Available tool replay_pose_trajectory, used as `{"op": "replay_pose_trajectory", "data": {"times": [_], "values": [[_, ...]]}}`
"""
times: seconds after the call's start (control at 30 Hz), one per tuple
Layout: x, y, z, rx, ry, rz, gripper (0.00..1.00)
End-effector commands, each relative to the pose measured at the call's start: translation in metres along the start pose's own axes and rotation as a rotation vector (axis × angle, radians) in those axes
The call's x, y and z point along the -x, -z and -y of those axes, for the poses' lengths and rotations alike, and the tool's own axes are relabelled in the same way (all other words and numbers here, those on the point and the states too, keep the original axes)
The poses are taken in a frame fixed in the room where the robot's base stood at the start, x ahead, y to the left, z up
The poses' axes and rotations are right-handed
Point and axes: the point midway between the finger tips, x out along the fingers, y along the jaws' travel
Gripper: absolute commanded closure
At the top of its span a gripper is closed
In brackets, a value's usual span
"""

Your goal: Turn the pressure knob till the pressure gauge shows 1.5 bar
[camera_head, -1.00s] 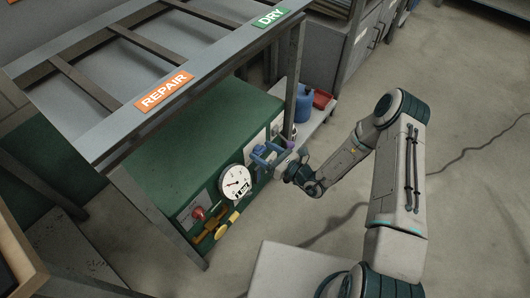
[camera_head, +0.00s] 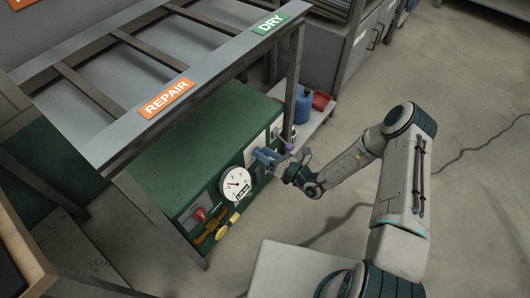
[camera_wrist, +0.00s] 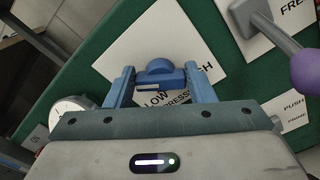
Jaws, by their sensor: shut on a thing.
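The pressure knob (camera_wrist: 158,68) is a blue round knob on a white plate marked LOW, HIGH and PRESSURE, on the front of the green cabinet. My gripper (camera_wrist: 160,80) has its two blue fingers on either side of it and is shut on it. In the head view my gripper (camera_head: 264,157) reaches the cabinet front from the right and hides the knob. The pressure gauge (camera_head: 235,184) is a round white dial just left of my gripper, with a dark needle; its reading is too small to tell. The wrist view shows only part of the gauge (camera_wrist: 66,114) at the left.
A grey lever (camera_wrist: 264,24) with a purple grip (camera_wrist: 306,72) stands close right of my gripper. A red knob (camera_head: 198,214) and yellow handles (camera_head: 234,218) lie left and below the gauge. The rack (camera_head: 130,120) overhangs the cabinet.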

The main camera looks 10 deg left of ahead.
Motion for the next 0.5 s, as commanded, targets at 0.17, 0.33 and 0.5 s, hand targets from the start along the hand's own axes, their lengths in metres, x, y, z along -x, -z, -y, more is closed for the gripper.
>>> {"op": "replay_pose_trajectory", "data": {"times": [0.17,0.33,0.5], "values": [[0.0010,0.0003,0.0006,-0.105,0.002,-0.001,0.74],[0.0010,0.0013,0.0014,-0.170,0.002,-0.003,0.74],[0.0011,0.0019,0.0016,-0.202,0.001,-0.004,0.74]]}}
